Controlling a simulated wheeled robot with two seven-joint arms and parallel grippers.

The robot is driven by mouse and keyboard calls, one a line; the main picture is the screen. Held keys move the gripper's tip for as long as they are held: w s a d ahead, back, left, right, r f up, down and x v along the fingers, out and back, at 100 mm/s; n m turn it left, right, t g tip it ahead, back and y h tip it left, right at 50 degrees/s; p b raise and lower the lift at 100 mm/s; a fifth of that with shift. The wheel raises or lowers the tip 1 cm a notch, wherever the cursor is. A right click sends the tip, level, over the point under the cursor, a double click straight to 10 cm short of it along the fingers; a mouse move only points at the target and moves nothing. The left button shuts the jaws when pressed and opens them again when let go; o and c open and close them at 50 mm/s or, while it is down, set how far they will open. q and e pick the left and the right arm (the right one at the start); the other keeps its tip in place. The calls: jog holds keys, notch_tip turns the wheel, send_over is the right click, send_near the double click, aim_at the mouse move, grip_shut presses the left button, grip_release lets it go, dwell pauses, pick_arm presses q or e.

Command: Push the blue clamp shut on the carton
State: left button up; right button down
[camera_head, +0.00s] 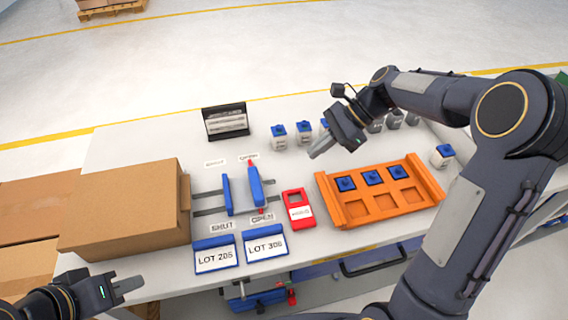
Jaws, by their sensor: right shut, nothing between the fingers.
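The carton (120,212) is a large brown closed box on the left of the table. The blue clamp has a blue plate (228,196) and a taller blue bar (256,188) with red ends, on two grey rails that run right from the carton. The plate stands apart from the carton, near the SHUT label; the bar is further right, by the OPEN label. My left gripper (128,285) is at the lower left, in front of the carton; its finger gap is not clear. My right gripper (318,150) is shut and empty, above the table, right of and behind the clamp.
A red device (298,209) lies just right of the clamp. An orange tray (328,205) holds several blue-topped pieces. LOT 205 and LOT 305 signs (215,258) stand in front. A black sign (226,121) and small bottles (279,137) are behind.

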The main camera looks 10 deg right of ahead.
dwell(0.3)
jog(key=x, duration=0.9)
jog(key=shift+a+f, duration=0.15)
jog(key=shift+a, duration=0.05)
jog(key=a, duration=0.3)
jog(key=shift+a+f+p, duration=0.15)
jog(key=shift+a+p, duration=0.1)
jog(key=shift+p, duration=0.1)
jog(key=shift+a, duration=0.45)
